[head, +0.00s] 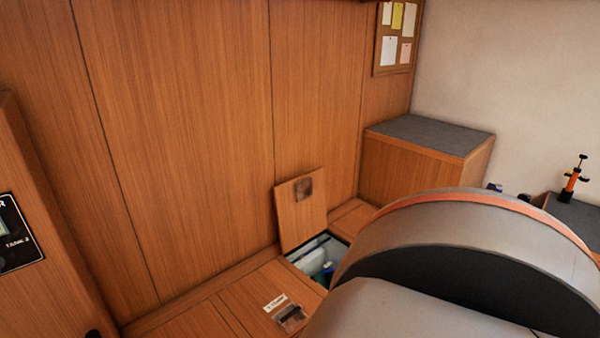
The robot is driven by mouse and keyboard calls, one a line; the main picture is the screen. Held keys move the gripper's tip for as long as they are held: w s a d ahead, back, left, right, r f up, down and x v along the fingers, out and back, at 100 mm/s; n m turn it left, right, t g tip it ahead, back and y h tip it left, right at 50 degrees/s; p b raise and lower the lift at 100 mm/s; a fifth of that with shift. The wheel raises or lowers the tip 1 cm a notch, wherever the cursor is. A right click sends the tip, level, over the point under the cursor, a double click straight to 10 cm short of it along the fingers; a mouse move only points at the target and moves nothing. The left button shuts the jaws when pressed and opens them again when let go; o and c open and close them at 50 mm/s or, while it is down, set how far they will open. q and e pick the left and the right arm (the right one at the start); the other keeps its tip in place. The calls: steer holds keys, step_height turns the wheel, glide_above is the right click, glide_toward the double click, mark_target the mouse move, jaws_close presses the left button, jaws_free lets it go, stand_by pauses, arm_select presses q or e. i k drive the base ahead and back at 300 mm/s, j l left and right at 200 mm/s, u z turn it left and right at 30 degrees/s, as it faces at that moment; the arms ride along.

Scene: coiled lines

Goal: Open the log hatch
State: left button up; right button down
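A wooden hatch lid (301,212) stands raised, leaning slightly back, with a dark square recessed pull near its top right. In front of it is an open compartment (291,256) in the bench top, with white, green and blue things inside. Part of this opening is hidden behind a large grey arm link of mine. Nearer, a flat wooden panel (254,301) carries a small white label, too small to read, and a metal recessed pull (291,317). I cannot tell from the label which one is the log hatch. Neither gripper is in view.
A wooden wall rises behind the bench. A box with a grey top (430,135) stands at the back right, below a notice board (398,36). An orange and black pump-like object (573,178) stands at far right. A tank display panel (16,234) is at left.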

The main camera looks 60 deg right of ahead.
mark_target(301, 210)
steer(key=k+l, duration=0.1)
steer(key=l, duration=0.45)
steer(key=k+l, duration=0.1)
steer(key=l, duration=0.5)
steer(key=k+l, duration=0.1)
steer(key=l, duration=0.45)
steer(key=k+l, duration=0.15)
steer(key=l, duration=0.45)
steer(key=k+l+z, duration=0.1)
steer(key=l, duration=0.45)
